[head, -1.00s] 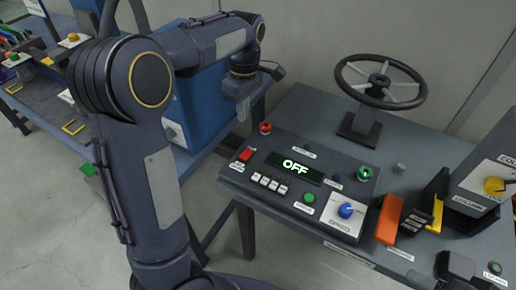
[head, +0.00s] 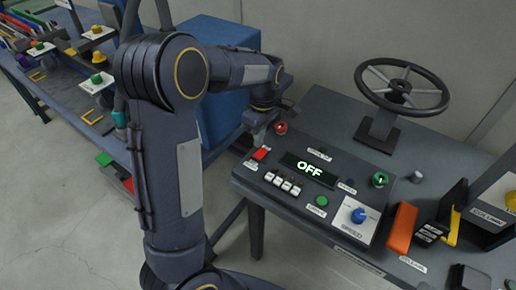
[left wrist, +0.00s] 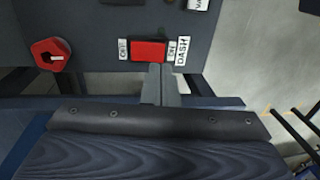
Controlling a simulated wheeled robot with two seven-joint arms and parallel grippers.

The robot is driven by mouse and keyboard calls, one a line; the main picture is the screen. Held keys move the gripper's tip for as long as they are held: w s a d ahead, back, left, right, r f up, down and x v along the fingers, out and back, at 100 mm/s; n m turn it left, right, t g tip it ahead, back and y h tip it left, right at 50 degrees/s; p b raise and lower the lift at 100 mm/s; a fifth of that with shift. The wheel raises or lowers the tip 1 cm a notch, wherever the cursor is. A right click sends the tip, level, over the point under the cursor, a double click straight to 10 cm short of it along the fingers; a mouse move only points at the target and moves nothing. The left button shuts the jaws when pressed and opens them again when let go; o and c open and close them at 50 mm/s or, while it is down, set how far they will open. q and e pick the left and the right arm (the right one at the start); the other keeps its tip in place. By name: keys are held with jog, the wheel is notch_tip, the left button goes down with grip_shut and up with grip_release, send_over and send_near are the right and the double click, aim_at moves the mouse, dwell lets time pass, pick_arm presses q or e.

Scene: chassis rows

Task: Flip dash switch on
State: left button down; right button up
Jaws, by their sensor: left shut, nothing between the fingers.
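The dash switch is a red rocker (head: 261,153) at the left end of the dark control panel (head: 330,226). In the left wrist view the red switch (left wrist: 148,50) lies between two small white labels, with a DASH label beside it. The panel display (head: 309,169) reads OFF. My left gripper (head: 262,138) is just behind the switch in the head view, near the panel's rear left edge. In the left wrist view its fingers (left wrist: 160,84) are together and empty, with their tips just below the switch. Contact cannot be told. My right gripper is not in view.
A red knob (head: 281,127) stands close to my left gripper; it also shows in the left wrist view (left wrist: 50,52). A steering wheel (head: 402,88) stands behind.

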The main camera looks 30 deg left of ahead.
aim_at(258, 156)
pick_arm(q)
jog(key=shift+s+f, duration=0.15)
jog(key=shift+f, duration=0.95)
jog(key=shift+s+f, duration=0.1)
jog(key=shift+f, duration=0.95)
jog(key=shift+s+f, duration=0.15)
jog(key=shift+f, duration=0.05)
jog(key=shift+w+r, duration=0.15)
jog(key=shift+w, duration=0.15)
jog(key=shift+w+p, duration=0.45)
jog(key=shift+w, duration=0.1)
jog(key=shift+r, duration=0.1)
